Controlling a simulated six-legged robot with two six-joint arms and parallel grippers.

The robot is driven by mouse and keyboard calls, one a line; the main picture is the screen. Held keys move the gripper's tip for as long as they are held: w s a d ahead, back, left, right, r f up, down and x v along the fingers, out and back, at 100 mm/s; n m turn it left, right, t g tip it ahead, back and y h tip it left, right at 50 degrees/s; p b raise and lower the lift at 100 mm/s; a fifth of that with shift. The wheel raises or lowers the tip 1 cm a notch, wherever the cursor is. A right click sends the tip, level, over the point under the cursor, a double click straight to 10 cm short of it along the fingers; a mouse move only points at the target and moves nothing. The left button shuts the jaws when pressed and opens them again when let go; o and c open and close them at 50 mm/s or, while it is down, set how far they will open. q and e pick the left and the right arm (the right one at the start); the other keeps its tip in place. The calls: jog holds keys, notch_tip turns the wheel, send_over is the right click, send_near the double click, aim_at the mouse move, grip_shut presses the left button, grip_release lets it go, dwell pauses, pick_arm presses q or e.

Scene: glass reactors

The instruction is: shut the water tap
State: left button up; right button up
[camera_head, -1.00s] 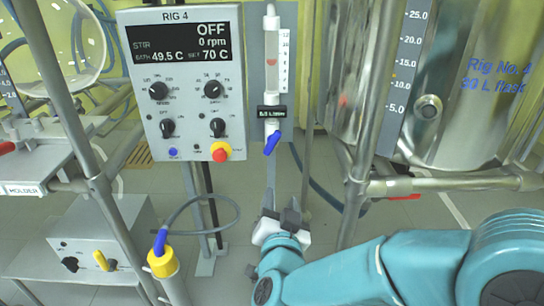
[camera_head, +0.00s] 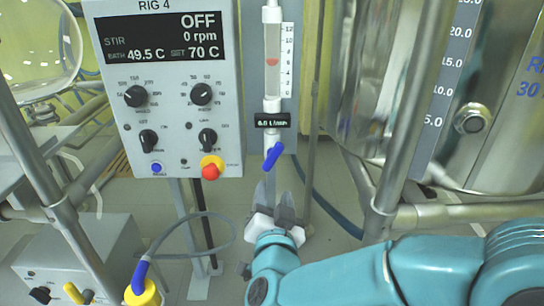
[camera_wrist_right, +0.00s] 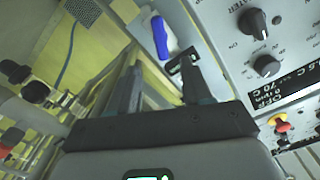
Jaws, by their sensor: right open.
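The water tap is a blue lever (camera_head: 273,156) below a clear flow meter (camera_head: 272,60) with a red float; the lever slants from upper right to lower left. My right gripper (camera_head: 273,196) is below the lever, fingers pointing up, open and empty, apart from it. In the right wrist view the blue lever (camera_wrist_right: 160,37) lies beyond the two dark fingers (camera_wrist_right: 160,72), between their lines. My left gripper is not in view.
The RIG 4 control box (camera_head: 165,90) with knobs and a red button (camera_head: 211,168) stands just left of the tap. A blue hose (camera_head: 325,203) runs behind the gripper.

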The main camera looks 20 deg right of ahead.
aim_at(272, 161)
jog(key=p+x, duration=0.2)
jog(key=x, duration=1.1)
jog(key=shift+w+d, duration=0.1)
jog(key=shift+w, duration=0.1)
jog(key=shift+w+d+f, duration=0.1)
jog(key=shift+w, duration=0.3)
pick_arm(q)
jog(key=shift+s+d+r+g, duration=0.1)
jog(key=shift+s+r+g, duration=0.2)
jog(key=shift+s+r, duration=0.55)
pick_arm(e)
jog(key=c, duration=0.9)
